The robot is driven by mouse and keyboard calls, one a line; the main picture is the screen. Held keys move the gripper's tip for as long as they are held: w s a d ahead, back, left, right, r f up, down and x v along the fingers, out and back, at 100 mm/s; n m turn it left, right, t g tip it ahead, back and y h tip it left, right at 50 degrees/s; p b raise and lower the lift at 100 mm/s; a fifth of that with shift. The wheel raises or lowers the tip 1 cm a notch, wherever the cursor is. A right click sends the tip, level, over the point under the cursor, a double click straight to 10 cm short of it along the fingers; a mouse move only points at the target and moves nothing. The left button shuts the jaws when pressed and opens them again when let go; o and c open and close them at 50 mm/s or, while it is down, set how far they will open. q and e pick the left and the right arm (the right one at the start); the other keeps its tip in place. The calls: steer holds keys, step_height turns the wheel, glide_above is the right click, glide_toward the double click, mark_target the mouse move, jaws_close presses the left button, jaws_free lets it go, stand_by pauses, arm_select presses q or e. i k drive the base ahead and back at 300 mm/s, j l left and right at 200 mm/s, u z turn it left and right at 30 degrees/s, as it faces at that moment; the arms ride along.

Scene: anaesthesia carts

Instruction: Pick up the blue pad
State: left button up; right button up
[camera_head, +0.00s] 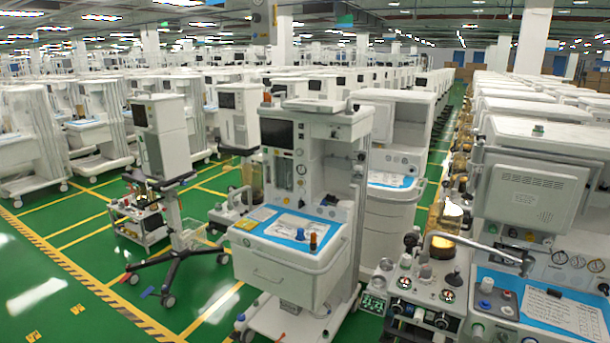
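A blue pad (283,232) lies on the white worktop of the anaesthesia cart (290,278) in the middle foreground. White sheets or labels lie over part of it, and a small orange-topped bottle and a dark knob stand at its right side. Other blue surfaces show on the right-hand cart (482,277), partly under a printed sheet (563,312), and on a cart behind the middle one (390,180). Which of these the task means cannot be told. Neither of my grippers is in view.
A wheeled stand (166,230) with a monitor is left of the middle cart. Rows of white carts fill the background. The green floor (60,270) with yellow lines is open at the left front. A metal arm (480,246) juts over the right cart.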

mark_target(300, 238)
steer(key=i+j+z, duration=0.2)
steer(key=i+j, duration=0.55)
steer(key=i, duration=0.35)
steer(key=i+j+z, duration=0.2)
steer(key=i+j, duration=0.7)
steer(key=i, duration=0.15)
